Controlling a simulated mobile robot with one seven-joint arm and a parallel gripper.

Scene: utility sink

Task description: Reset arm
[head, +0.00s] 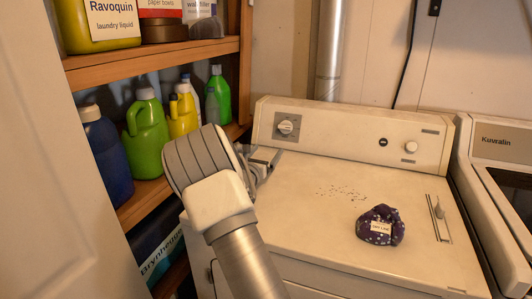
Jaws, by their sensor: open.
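My arm rises from the bottom centre of the head view and bends at a thick ribbed joint. My gripper (262,165) is open, mostly hidden behind the arm, at the left edge of the white machine's top. Its fingertips do not show clearly, and I see nothing held in it. The white machine (300,215) has a flat top and a back panel with knobs. A small dark purple spotted bag (381,225) with a white label sits on the top, well right of the gripper and apart from it.
Wooden shelves (150,60) with several bottles, including a green jug (148,140) and a blue bottle (105,155), stand close left of my arm. Small dark specks (340,192) lie on the machine's top. A second machine (497,160) stands at right. The top's middle is mostly clear.

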